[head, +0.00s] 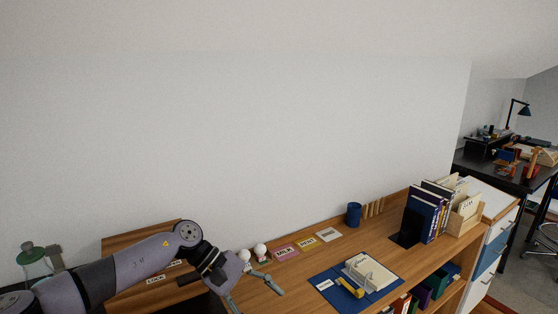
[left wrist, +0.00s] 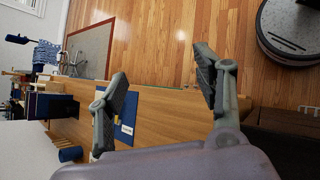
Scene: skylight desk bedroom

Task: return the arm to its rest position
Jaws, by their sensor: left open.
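My left arm (head: 140,262) comes in from the lower left of the head view and reaches over the wooden desk (head: 385,235). My left gripper (head: 257,297) is open at its end, low over the desk's left part, with nothing between its fingers. In the left wrist view the two fingers (left wrist: 161,75) are spread wide, with the desk edge and floor beyond them. My right gripper is not in view.
Two small white round objects (head: 260,250) stand close behind the gripper. Label cards (head: 286,252), a blue cup (head: 353,214), a blue mat (head: 325,294) with a white item, and upright binders (head: 424,212) lie further right. A sloping white wall rises behind.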

